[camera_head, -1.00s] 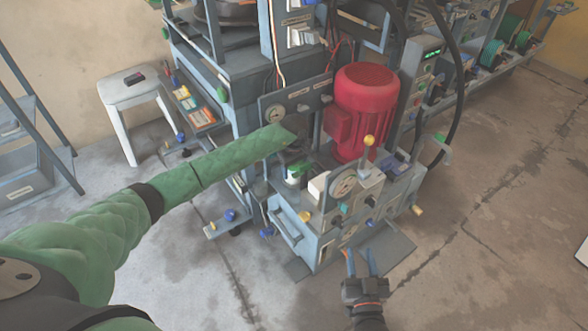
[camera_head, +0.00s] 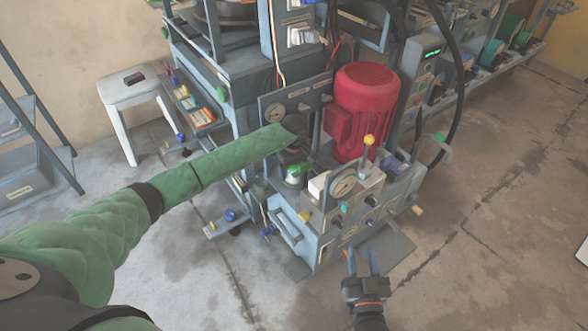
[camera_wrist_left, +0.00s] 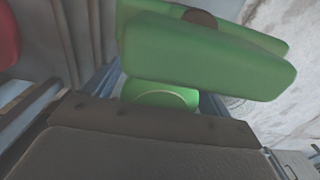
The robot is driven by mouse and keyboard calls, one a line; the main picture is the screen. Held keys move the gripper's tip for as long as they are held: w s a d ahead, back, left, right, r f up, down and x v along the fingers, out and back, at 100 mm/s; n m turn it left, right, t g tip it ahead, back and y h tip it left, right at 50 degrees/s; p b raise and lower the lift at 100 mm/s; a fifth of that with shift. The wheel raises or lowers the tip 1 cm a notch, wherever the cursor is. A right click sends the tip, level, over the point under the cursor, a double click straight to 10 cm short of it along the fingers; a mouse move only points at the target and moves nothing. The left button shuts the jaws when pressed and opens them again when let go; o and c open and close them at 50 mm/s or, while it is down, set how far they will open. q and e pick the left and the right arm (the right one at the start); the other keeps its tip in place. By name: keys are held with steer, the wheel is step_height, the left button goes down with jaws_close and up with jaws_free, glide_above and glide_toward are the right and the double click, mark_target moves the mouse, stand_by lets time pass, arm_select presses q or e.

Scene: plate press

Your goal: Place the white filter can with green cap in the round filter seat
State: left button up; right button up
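The white filter can with green cap (camera_head: 296,174) shows just below the end of my left arm's green sleeve, on the near side of the machine. In the left wrist view, a rounded green part (camera_wrist_left: 160,95), likely its cap, lies close ahead, partly covered by large green bars. Whether these bars are my fingers is unclear. My left gripper is hidden by the sleeve in the head view, so its grip on the can is unclear. I cannot make out the round filter seat. My right gripper (camera_head: 362,262) is open and empty, low in front of the machine.
A red motor (camera_head: 365,105) stands behind the can. A white stool (camera_head: 130,90) stands at the left.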

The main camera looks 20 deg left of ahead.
steer(key=shift+w+r, duration=0.2)
steer(key=shift+w, duration=0.05)
arm_select(q)
step_height(320, 180, up, 4)
steer(key=shift+f, duration=0.15)
step_height(320, 180, up, 8)
steer(key=shift+f+p, duration=0.1)
steer(key=shift+p, duration=0.35)
steer(key=shift+r, duration=0.4)
arm_select(e)
step_height(320, 180, down, 11)
steer(key=s+g, duration=0.2)
steer(key=g, duration=0.1)
steer(key=shift+s+g+h, duration=0.3)
steer(key=shift+s+g, duration=0.05)
steer(key=shift+g, duration=0.05)
steer(key=shift+f, duration=0.1)
steer(key=shift+r, duration=0.2)
arm_select(q)
steer(key=shift+s+f, duration=0.1)
arm_select(e)
steer(key=shift+s+a, duration=0.1)
